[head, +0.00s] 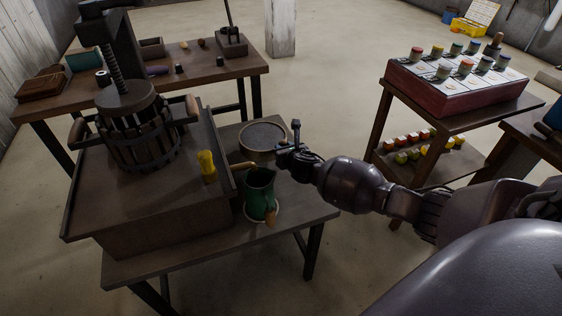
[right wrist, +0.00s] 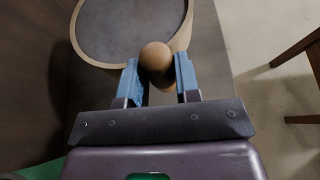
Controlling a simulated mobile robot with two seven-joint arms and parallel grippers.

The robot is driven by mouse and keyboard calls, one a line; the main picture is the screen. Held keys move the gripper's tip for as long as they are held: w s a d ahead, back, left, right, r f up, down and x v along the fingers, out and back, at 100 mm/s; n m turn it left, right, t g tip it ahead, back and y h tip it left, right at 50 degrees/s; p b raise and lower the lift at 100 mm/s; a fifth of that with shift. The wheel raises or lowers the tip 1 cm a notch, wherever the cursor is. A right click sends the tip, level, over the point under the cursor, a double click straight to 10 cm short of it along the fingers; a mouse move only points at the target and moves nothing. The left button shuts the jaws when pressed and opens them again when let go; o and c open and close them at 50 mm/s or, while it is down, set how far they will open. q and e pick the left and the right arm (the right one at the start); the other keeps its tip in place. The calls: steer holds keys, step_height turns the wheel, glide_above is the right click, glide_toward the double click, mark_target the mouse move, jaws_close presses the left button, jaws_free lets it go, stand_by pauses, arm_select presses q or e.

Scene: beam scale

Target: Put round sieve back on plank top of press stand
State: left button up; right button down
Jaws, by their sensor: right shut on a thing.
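The round sieve (head: 263,137) has a pale wooden rim and a dark mesh. It is level at the far right end of the press stand's plank top (head: 180,262); I cannot tell whether it touches the planks. My right gripper (head: 290,148) is at the sieve's near right side. In the right wrist view, the gripper (right wrist: 158,82) is shut on a round brown wooden knob at the rim of the sieve (right wrist: 125,30), seemingly its handle end. The fingers stand apart around the knob. My left gripper is not in view.
A green jug (head: 260,192) stands on the plank top just in front of the sieve. The large press (head: 140,130) in its wooden tray (head: 150,235) fills the left, with a yellow object (head: 207,165) nearby. A side table (head: 480,125) with jars stands right; floor between is clear.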

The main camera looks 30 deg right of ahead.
step_height(320, 180, down, 4)
steer(key=shift+s+f+b, duration=0.1)
steer(key=shift+f+b, duration=0.05)
steer(key=shift+b, duration=0.7)
steer(key=shift+f, duration=0.4)
steer(key=shift+r, duration=0.35)
steer(key=shift+f, duration=0.25)
steer(key=c, duration=0.9)
jaws_free()
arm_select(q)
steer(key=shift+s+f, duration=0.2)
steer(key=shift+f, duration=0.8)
arm_select(e)
steer(key=shift+o, duration=0.4)
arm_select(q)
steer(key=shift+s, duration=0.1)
arm_select(e)
steer(key=shift+r, duration=0.15)
